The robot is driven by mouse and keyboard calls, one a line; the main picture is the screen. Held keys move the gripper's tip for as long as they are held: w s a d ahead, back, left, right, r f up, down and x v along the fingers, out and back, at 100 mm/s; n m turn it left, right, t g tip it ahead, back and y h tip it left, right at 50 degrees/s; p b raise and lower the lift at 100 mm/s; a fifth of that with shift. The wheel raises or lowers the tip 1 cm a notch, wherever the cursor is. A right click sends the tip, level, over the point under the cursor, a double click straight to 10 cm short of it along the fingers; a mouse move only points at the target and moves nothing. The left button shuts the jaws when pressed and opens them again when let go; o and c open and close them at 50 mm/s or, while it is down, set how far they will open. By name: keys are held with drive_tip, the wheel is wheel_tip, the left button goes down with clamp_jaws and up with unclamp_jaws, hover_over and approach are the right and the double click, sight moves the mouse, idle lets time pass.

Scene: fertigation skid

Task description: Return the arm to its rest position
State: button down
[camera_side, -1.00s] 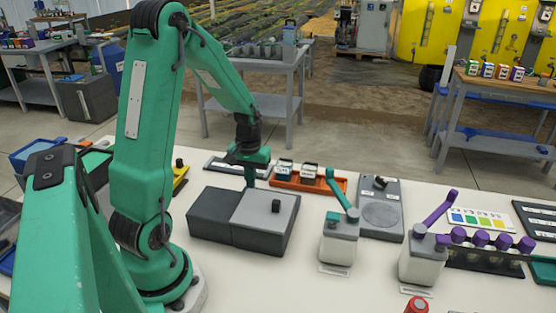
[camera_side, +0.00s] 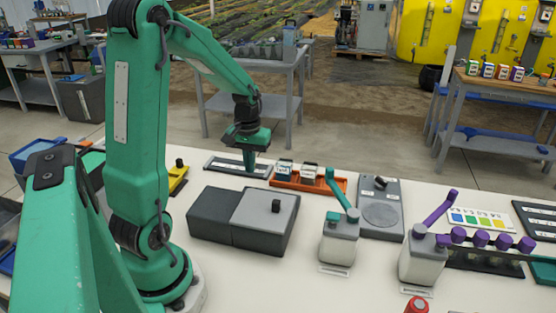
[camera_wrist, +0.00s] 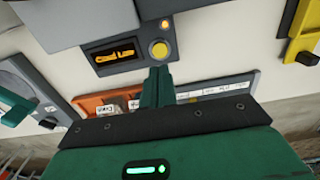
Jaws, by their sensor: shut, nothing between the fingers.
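My green arm stands at the left of the side view, its forearm reaching back over the white bench (camera_side: 300,290). My gripper (camera_side: 249,172) points down above the back of the bench, behind the grey box (camera_side: 262,218). In the wrist view my gripper (camera_wrist: 158,72) shows its green fingers together with nothing between them. It looks to be above the bench surface, but the exact gap is hard to tell.
An orange tray (camera_side: 325,186) holding small white-labelled items sits right of my gripper. A dark labelled strip (camera_side: 222,166) lies behind it. A grey scale-like plate (camera_side: 381,213), a teal-topped bottle (camera_side: 340,246) and a purple-topped bottle (camera_side: 422,262) stand farther right. A lit display (camera_wrist: 115,53) shows in the wrist view.

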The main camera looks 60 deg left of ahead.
drive_tip(key=shift+r, duration=0.15)
drive_tip(key=s+d+r+m+t, duration=0.2)
drive_tip(key=s+d+r+m, duration=0.2)
drive_tip(key=d+r, duration=0.3)
drive_tip(key=s+d+r+m+t, duration=0.3)
drive_tip(key=d+r, duration=0.4)
drive_tip(key=d, duration=0.6)
drive_tip(key=shift+s+m+t, duration=0.3)
drive_tip(key=shift+s+m, duration=0.2)
drive_tip(key=shift+m, duration=0.5)
